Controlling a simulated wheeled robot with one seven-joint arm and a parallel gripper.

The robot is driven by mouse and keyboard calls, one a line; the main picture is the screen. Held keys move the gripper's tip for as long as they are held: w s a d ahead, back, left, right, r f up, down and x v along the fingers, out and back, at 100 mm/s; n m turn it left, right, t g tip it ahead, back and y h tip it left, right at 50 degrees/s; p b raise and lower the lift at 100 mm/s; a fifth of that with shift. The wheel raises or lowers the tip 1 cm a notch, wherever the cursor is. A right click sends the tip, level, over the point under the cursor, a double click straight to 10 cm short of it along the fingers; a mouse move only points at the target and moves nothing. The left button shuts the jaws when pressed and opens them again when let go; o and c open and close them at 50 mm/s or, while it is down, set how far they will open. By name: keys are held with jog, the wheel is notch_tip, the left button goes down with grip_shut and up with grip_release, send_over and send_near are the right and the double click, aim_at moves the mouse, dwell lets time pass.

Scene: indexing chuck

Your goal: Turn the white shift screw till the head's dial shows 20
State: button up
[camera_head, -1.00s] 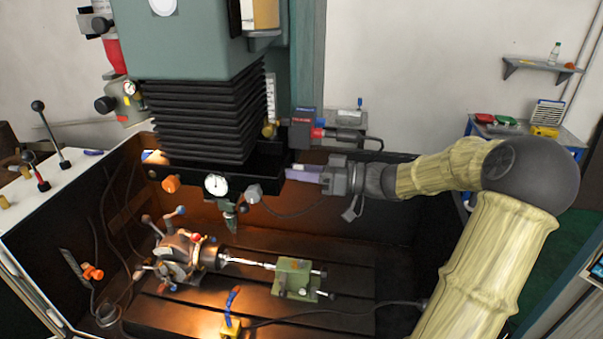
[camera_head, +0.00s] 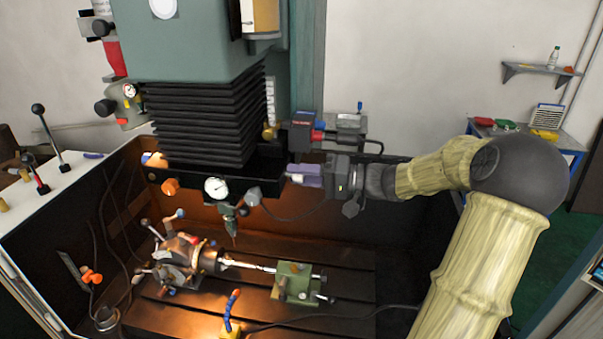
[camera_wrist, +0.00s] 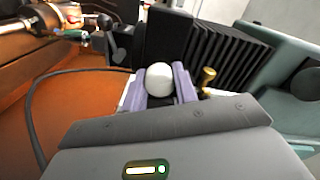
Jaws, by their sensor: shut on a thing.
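The white shift screw shows as a round white knob (camera_wrist: 159,79) between the two purple fingers in the wrist view. My gripper (camera_wrist: 160,84) is shut on it. In the head view my gripper (camera_head: 292,174) reaches in from the right to the end of the dark head slide, and the screw is mostly hidden there. The round white dial (camera_head: 216,188) is on the front of the head; its needle is too small to read for a value.
Below stands an indexing chuck (camera_head: 180,258) with several ball-ended levers, a thin workpiece and a green tailstock (camera_head: 292,281) on the slotted table. A brass knob (camera_wrist: 208,77) is close to the right of my fingers. A dark cable loops below the head.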

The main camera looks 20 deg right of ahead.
jog(key=shift+m+p, duration=0.35)
jog(key=shift+m, duration=0.95)
jog(key=o, duration=1)
jog(key=shift+d, duration=0.1)
jog(key=shift+c, duration=0.2)
jog(key=b+v, duration=0.5)
jog(key=v, duration=1.2)
jog(key=shift+d, duration=0.2)
